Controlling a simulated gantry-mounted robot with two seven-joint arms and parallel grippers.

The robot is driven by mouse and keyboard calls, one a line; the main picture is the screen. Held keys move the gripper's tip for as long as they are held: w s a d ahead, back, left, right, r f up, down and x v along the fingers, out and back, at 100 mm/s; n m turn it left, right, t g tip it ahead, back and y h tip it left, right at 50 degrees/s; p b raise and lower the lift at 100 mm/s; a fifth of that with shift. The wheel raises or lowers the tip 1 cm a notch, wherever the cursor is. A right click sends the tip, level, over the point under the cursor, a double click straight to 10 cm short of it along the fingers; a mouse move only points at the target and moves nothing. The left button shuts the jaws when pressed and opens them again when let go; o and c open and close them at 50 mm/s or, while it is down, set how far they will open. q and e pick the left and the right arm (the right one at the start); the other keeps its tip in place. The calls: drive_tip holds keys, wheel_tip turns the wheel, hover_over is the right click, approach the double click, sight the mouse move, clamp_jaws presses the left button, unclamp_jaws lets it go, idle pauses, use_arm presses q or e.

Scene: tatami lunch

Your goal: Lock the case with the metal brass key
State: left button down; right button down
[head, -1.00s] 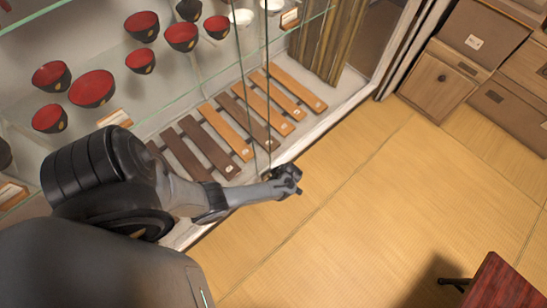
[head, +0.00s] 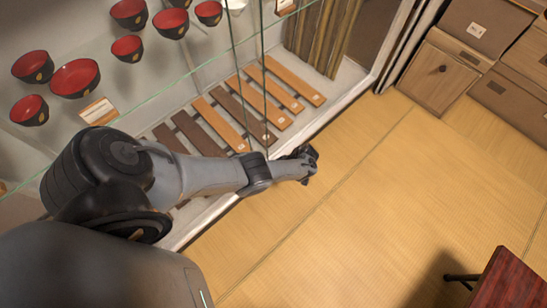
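The case is a glass-fronted display cabinet with a pale bottom sill (head: 345,101). Upright glass panel edges (head: 263,75) meet near the middle of its front. My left arm reaches across the front of the case from the left. My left gripper (head: 308,163) is dark and small, just in front of the sill and right of the panel edges. Whether its fingers are open or shut cannot be made out. No brass key or lock can be made out; the arm and gripper cover part of the case's lower front. My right gripper is not in view.
Red-and-black bowls (head: 75,78) stand on a glass shelf. Brown wooden slats (head: 265,93) lie on the case floor. Wooden boxes (head: 440,77) stand at the upper right. A dark red table corner (head: 505,285) is at the lower right. The tatami floor (head: 390,190) between is clear.

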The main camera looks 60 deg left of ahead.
use_arm(q)
drive_tip(key=shift+s, duration=0.1)
drive_tip(key=c, duration=1.3)
unclamp_jaws()
drive_tip(key=shift+a, duration=0.1)
drive_tip(key=shift+s+a, duration=0.1)
drive_tip(key=shift+p+v, duration=1.35)
drive_tip(key=shift+v, duration=4.05)
